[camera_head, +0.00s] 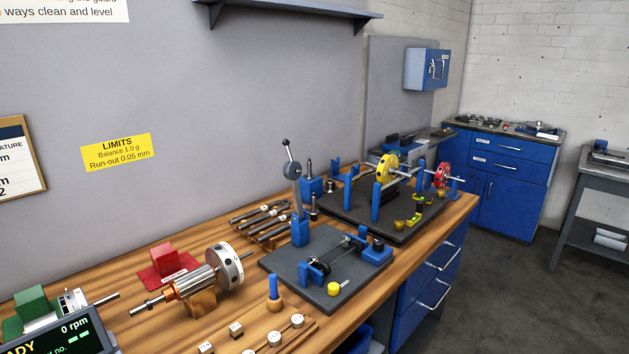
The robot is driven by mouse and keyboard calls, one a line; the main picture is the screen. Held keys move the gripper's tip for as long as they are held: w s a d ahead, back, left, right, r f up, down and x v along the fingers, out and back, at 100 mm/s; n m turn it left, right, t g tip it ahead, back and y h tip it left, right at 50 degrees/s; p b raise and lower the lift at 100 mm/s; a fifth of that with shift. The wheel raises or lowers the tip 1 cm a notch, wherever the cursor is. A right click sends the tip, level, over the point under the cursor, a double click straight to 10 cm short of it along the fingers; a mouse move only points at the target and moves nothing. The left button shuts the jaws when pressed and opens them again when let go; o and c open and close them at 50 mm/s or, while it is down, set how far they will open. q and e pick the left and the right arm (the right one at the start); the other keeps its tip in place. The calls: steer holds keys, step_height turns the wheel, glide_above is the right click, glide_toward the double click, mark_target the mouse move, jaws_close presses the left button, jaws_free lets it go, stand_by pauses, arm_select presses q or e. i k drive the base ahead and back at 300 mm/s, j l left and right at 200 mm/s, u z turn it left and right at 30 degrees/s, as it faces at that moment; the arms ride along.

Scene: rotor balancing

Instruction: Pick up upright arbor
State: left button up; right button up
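A thin dark upright piece (314,207), which looks like an arbor, stands on the wooden bench behind the dark plate. A second upright dark rod (309,168) stands at a blue block (312,188) just behind it. I cannot tell which of the two is the upright arbor. Neither of my grippers is in view.
A blue post with a grey lever (293,185) stands left of the upright pieces. Several tools (262,218) lie beside it. A rotor (208,278) rests at the left front. A stand with yellow (387,168) and red (442,175) wheels is behind right.

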mark_target(309, 176)
steer(key=i, duration=0.1)
steer(key=i+l+z, duration=0.1)
steer(key=l, duration=0.3)
steer(key=i+l+z, duration=0.1)
steer(key=l, duration=0.25)
steer(key=i+l, duration=0.3)
steer(key=i+l+z, duration=0.15)
steer(key=l, duration=0.25)
